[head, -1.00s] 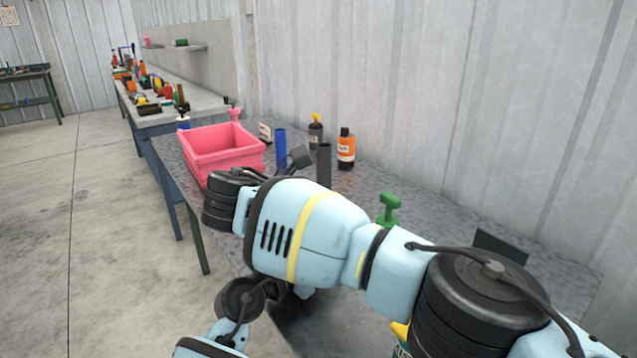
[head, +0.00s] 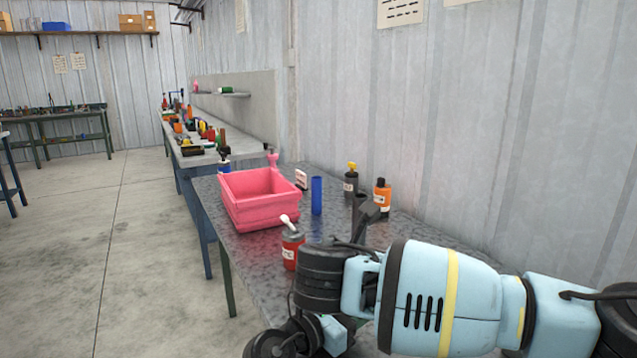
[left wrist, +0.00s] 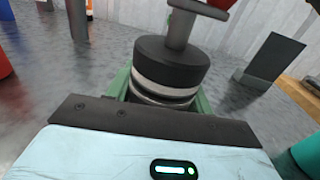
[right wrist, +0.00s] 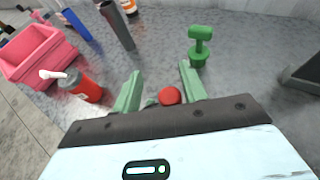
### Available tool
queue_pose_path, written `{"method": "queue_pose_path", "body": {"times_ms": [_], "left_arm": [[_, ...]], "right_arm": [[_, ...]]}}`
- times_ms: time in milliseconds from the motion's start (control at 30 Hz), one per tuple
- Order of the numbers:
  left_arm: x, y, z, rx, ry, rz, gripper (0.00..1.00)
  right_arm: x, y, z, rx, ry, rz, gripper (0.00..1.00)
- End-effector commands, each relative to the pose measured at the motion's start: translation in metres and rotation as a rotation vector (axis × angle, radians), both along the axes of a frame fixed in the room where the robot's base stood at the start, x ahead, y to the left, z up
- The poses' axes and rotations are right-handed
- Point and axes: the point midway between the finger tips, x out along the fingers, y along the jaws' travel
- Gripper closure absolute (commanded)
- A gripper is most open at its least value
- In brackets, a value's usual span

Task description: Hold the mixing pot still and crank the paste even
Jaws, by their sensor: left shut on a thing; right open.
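The mixing pot (left wrist: 165,93) shows in the left wrist view as a round body with a black top and a pale band. A grey crank (left wrist: 180,28) rises from its top, with part of a red knob (left wrist: 218,3) at the picture's upper edge. My left gripper (left wrist: 160,98) is shut on the pot, its green fingers at either side. In the right wrist view my right gripper (right wrist: 158,84) is open, and the red knob (right wrist: 170,95) shows between its fingers. I cannot tell whether they touch it. In the head view the pot and both gripper tips are hidden behind my arm or out of frame.
A pink crate (head: 262,214), a red bottle with white spout (head: 291,249), a blue tube (head: 317,196), a dark tube (head: 359,214) and an orange bottle (head: 382,197) stand on the grey bench.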

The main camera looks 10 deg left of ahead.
Motion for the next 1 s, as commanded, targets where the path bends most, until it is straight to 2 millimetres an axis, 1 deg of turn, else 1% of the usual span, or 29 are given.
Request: {"method": "queue_pose_path", "body": {"times_ms": [100, 400, 1000], "left_arm": [[0.0, 0.0, -0.001, 0.001, 0.001, 0.0, 0.74], [0.0, 0.0, -0.001, 0.0, 0.001, 0.0, 0.74], [0.0, 0.0, -0.001, 0.0, 0.001, -0.001, 0.74]], "right_arm": [[0.003, 0.0, 0.001, -0.002, -0.002, 0.103, 0.58], [0.009, 0.004, 0.001, 0.0, -0.001, 0.338, 0.58], [0.016, 0.014, 0.0, 0.0, 0.001, 0.728, 0.58]]}}
